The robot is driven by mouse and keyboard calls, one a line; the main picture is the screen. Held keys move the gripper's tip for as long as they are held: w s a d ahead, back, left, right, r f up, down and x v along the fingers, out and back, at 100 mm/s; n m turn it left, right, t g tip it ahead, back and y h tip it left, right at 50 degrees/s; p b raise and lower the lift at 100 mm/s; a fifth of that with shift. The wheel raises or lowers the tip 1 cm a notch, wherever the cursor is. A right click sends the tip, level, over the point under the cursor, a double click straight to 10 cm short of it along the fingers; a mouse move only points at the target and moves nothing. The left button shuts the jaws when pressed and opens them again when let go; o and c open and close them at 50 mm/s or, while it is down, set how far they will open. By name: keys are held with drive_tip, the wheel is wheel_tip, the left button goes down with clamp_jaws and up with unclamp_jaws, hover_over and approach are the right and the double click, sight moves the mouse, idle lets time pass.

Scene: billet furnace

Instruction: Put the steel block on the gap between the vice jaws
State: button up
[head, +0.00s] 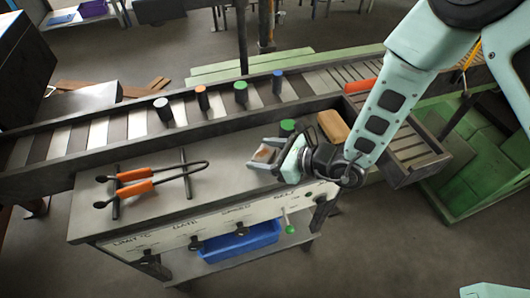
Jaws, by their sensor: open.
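My gripper (284,158) is over the right part of the grey workbench, pointing left and down. It is open, but its fingers are small and partly hidden by its own body. Just left of it, close to the fingers, is a small grey vice-like fixture (256,164) with a brownish patch in its middle. I cannot tell whether that patch is the steel block or part of the fixture. The gripper hides the fixture's right side, and I cannot make out the gap between jaws or any contact.
A roller conveyor (122,126) runs behind the bench, with several colour-topped cylinders (240,94). A green-topped piece (287,126) and a tan block (333,126) are near my arm. Orange-handled tongs (135,190) lie on the bench's left. A blue bin (240,241) sits below.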

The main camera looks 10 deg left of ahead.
drive_tip(key=b+v, duration=0.3)
drive_tip(key=v, duration=0.9)
drive_tip(key=shift+s+r+b, duration=0.15)
drive_tip(key=shift+r+b, duration=0.05)
drive_tip(key=shift+b, duration=0.15)
